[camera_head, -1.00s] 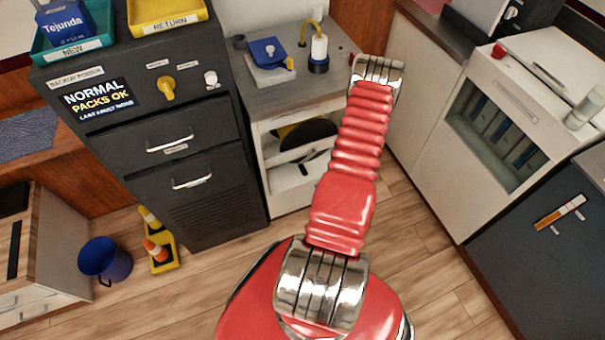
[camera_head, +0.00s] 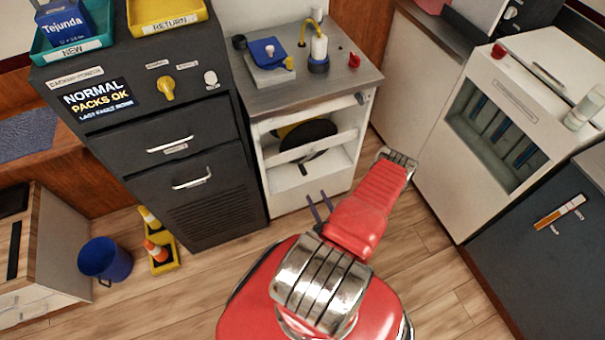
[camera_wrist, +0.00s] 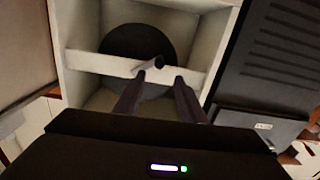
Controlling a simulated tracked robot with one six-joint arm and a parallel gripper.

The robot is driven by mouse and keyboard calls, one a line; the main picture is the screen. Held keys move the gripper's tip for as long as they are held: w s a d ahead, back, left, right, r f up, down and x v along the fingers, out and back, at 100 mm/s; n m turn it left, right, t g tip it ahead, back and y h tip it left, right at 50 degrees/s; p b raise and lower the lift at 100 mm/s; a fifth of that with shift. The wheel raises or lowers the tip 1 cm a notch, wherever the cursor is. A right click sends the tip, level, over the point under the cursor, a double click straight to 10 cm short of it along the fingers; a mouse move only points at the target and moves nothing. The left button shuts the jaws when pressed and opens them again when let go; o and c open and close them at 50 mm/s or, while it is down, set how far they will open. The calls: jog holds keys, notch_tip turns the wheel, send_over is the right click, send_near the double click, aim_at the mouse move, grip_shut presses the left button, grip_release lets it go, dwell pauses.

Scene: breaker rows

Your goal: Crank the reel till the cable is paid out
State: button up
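The reel (camera_head: 312,134) is a black disc with a yellow part beside it, inside the open white cabinet. A pale bar crosses in front of it. A small dark crank handle (camera_head: 303,170) sticks out below the bar. In the wrist view the reel (camera_wrist: 138,40) is a dark disc behind the bar, and the handle (camera_wrist: 152,65) shows as a short dark rod. My gripper (camera_head: 317,198) is low in front of the cabinet, its two dark fingers apart and empty. In the wrist view the fingertips (camera_wrist: 160,75) point at the handle from just below; contact cannot be told.
The grey top (camera_head: 330,85) of the cabinet carries a blue-topped device, a white and blue bottle and a red item. A dark drawer unit (camera_head: 180,150) stands left, a white machine (camera_head: 510,120) right. A blue bucket (camera_head: 105,259) and yellow stand (camera_head: 158,240) are on the floor.

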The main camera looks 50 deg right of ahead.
aim_at(303, 173)
dwell(0.4)
jog(key=shift+x, duration=6.9)
jog(key=shift+r, duration=0.1)
jog(key=shift+c, duration=0.5)
jog(key=shift+a, duration=0.1)
grip_shut()
jog(key=shift+a, duration=0.3)
jog(key=shift+d, duration=0.2)
